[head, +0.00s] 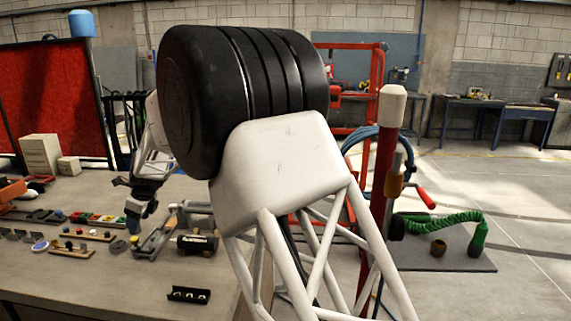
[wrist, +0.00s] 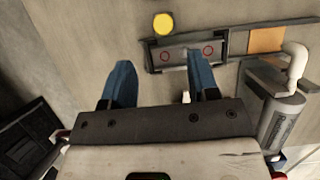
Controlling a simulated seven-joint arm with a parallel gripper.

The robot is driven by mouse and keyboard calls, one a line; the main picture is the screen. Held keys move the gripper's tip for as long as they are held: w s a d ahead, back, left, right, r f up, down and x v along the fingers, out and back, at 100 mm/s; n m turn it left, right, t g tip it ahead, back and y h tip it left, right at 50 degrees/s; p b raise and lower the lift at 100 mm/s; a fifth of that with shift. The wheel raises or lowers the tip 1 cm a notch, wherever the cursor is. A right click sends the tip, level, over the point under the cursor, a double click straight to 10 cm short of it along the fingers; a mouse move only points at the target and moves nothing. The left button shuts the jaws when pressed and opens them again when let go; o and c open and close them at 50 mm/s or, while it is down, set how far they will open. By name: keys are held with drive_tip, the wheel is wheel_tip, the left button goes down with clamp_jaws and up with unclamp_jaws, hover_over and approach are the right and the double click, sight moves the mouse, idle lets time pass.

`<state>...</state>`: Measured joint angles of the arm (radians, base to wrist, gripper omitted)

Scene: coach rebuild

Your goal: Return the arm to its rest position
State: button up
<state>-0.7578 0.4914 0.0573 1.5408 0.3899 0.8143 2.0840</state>
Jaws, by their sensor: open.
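My gripper (wrist: 162,80) shows in the wrist view with its two blue fingers spread apart and nothing between them. A dark block with two red rings (wrist: 180,56) lies on the table beyond the right fingertip. In the head view my gripper (head: 134,213) is small, at the end of my white arm, pointing down over the bench. My large black joint and white lattice link fill the middle of the head view and hide part of the bench. Whether the fingers touch anything is unclear.
The bench (head: 90,275) holds several small parts at left, a black cylinder (head: 197,243) and a small black tray (head: 188,294). Pale boxes (head: 40,154) stand behind. A red post (head: 382,170) and green coiled hose (head: 445,222) are at right. A yellow disc (wrist: 163,23) lies ahead of the fingers.

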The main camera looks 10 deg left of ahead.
drive_tip(key=d+r+n, duration=0.1)
drive_tip(key=d+r, duration=0.2)
drive_tip(key=d, duration=0.5)
drive_tip(key=d+r+n+t, duration=0.1)
drive_tip(key=d+r+n, duration=0.15)
drive_tip(key=d, duration=0.55)
drive_tip(key=d+r+n, duration=0.1)
drive_tip(key=d+r, duration=0.3)
drive_tip(key=d, duration=0.4)
drive_tip(key=s+d+r+n+t+h, duration=0.15)
drive_tip(key=s+d, duration=0.25)
drive_tip(key=d, duration=0.6)
drive_tip(key=s+d+r+n+g, duration=0.1)
drive_tip(key=s+d+r+n, duration=0.2)
drive_tip(key=d, duration=0.6)
drive_tip(key=s+d+f+n+h, duration=0.1)
drive_tip(key=s+d+n, duration=0.3)
drive_tip(key=s+d, duration=1)
drive_tip(key=s+d+f+n+t+h, duration=0.1)
drive_tip(key=s+d+f+n, duration=0.3)
drive_tip(key=s+d, duration=1.1)
drive_tip(key=shift+s+f+n+h, duration=0.25)
drive_tip(key=shift+s+n+h, duration=0.25)
drive_tip(key=shift+s, duration=1.05)
